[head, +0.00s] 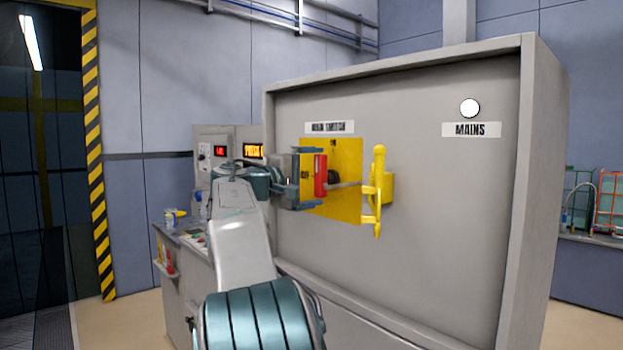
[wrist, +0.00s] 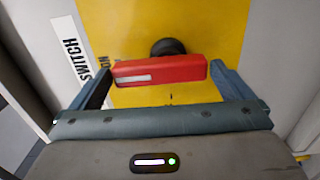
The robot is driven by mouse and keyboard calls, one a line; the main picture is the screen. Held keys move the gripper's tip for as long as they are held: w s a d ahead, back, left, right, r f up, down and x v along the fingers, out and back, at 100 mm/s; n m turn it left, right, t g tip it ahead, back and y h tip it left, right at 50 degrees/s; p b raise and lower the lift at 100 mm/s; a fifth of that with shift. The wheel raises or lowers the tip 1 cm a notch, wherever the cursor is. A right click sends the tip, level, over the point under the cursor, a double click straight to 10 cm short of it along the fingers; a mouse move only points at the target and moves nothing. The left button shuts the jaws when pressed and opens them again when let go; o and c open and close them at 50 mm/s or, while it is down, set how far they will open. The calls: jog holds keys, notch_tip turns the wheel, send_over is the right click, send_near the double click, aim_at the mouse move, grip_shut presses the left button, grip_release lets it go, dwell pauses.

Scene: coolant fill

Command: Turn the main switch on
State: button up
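The main switch has a red bar handle (head: 320,175) on a dark round hub (head: 334,176), in front of a yellow plate (head: 347,207). The bar stands upright in the head view. A white stripe marks one half of it in the wrist view, the half towards the SWITCH label (wrist: 74,52). My gripper (head: 305,180) is at the bar, with one finger by its top end and one by its bottom end. In the wrist view the red bar (wrist: 160,70) spans most of the gap between the widely spread fingers. Contact at the ends is unclear.
A yellow lever-like fitting (head: 378,190) sticks out at the plate's right edge. A white round lamp (head: 469,108) sits above the MAINS label (head: 471,130) on the grey cabinet (head: 440,230). A bench (head: 190,245) with small items stands at the left.

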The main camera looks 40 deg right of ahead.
jog(key=s+a+b, duration=0.1)
jog(key=a, duration=1.2)
jog(key=shift+a, duration=0.4)
jog(key=s+a+f+n+t+y+p, duration=0.1)
jog(key=s+f+y+p, duration=0.2)
jog(key=f, duration=0.4)
jog(key=s+a+f+n+t+y+p, duration=0.1)
jog(key=s+f+y, duration=0.2)
jog(key=f+y, duration=0.3)
jog(key=s+a+f+m+y+p, duration=0.2)
jog(key=s+a+f+y+p, duration=0.2)
jog(key=s+a+f+y, duration=0.5)
jog(key=s+a+f, duration=0.8)
jog(key=s+f, duration=0.1)
jog(key=f, duration=0.1)
jog(key=shift+s+m, duration=0.25)
jog(key=shift+m, duration=0.15)
